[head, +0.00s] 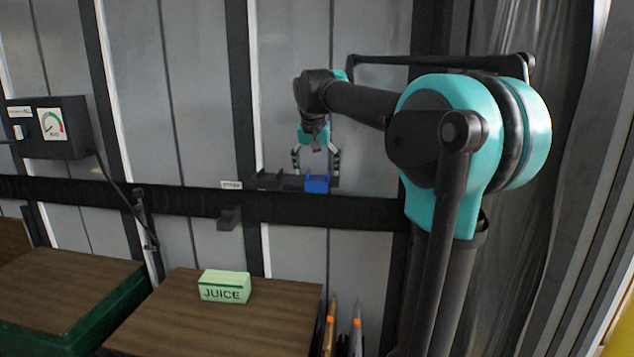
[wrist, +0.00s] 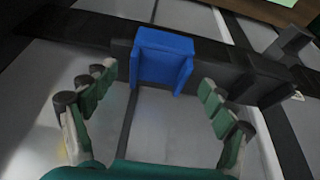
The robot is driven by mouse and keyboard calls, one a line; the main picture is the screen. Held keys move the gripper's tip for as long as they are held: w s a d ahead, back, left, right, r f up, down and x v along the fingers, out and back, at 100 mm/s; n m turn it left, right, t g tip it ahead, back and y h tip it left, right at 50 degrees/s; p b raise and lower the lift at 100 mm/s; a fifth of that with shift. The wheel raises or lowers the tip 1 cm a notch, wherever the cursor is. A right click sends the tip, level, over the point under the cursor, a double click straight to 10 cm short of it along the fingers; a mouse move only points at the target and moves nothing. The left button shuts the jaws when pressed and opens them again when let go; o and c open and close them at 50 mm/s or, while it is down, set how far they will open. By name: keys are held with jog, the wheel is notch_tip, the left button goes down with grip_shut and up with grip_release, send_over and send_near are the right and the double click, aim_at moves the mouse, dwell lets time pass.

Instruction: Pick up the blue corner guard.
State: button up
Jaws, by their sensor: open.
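The blue corner guard (head: 317,184) sits on a small dark ledge (head: 268,180) at the black wall rail. In the wrist view the blue corner guard (wrist: 163,55) shows a flat face and a bent side, ahead of the fingers. My gripper (head: 316,158) is open and points down just above the guard in the head view. In the wrist view my gripper (wrist: 160,98) has its fingers spread wide to left and right, with nothing between the tips. I cannot tell the exact gap to the guard.
A green box marked JUICE (head: 225,286) stands on a brown-topped surface (head: 200,320) below. A gauge box (head: 48,128) with a hanging cable is on the wall at left. A dark bracket (head: 229,218) sticks out from the black rail (head: 185,200). Orange-marked upright items (head: 355,325) stand beside the brown surface.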

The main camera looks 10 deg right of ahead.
jog(key=shift+w+f, duration=0.2)
jog(key=shift+f, duration=0.2)
jog(key=c, duration=1.2)
jog(key=shift+r, duration=0.15)
jog(key=shift+c, duration=0.2)
